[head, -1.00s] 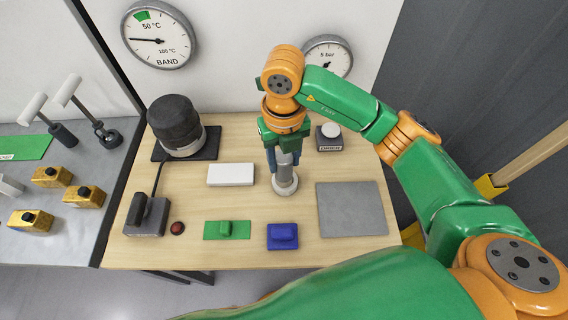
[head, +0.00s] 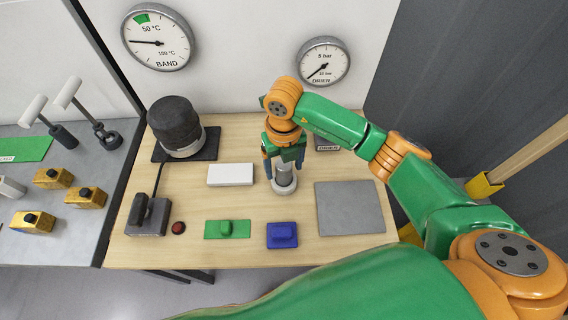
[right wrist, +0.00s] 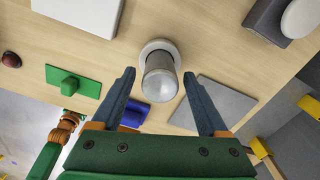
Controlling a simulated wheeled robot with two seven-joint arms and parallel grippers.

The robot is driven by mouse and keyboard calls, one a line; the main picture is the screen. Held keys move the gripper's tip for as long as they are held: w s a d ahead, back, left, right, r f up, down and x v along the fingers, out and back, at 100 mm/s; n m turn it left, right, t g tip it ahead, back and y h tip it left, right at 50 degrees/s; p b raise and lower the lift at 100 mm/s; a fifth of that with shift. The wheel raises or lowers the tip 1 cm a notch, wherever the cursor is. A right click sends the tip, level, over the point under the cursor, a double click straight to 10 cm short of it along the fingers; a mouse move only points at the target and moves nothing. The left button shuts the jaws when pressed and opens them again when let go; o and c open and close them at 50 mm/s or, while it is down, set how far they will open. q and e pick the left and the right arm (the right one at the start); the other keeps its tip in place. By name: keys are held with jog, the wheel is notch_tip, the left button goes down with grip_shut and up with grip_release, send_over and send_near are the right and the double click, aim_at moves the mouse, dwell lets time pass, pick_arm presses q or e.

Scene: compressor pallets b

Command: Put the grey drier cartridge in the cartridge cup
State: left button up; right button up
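The grey drier cartridge (head: 284,174) stands upright in the light grey cartridge cup (head: 283,191) on the wooden table. In the right wrist view the cartridge (right wrist: 160,84) shows end-on, with the cup's pale rim (right wrist: 147,47) around its far end. My right gripper (head: 284,170) is open above the cup, one finger on each side of the cartridge. In the right wrist view the fingers (right wrist: 159,75) are spread, with a gap to the cartridge on both sides. How deep the cartridge sits is hidden inside the cup. My left gripper is not in view.
A white block (head: 231,174) lies left of the cup. A green block (head: 227,229) and a blue block (head: 282,235) lie in front. A grey plate (head: 350,208) is to the right. A dark drier button box (head: 327,142) stands behind, partly hidden by my arm.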

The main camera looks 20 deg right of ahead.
jog(key=shift+r, duration=0.6)
notch_tip(320, 180, up, 11)
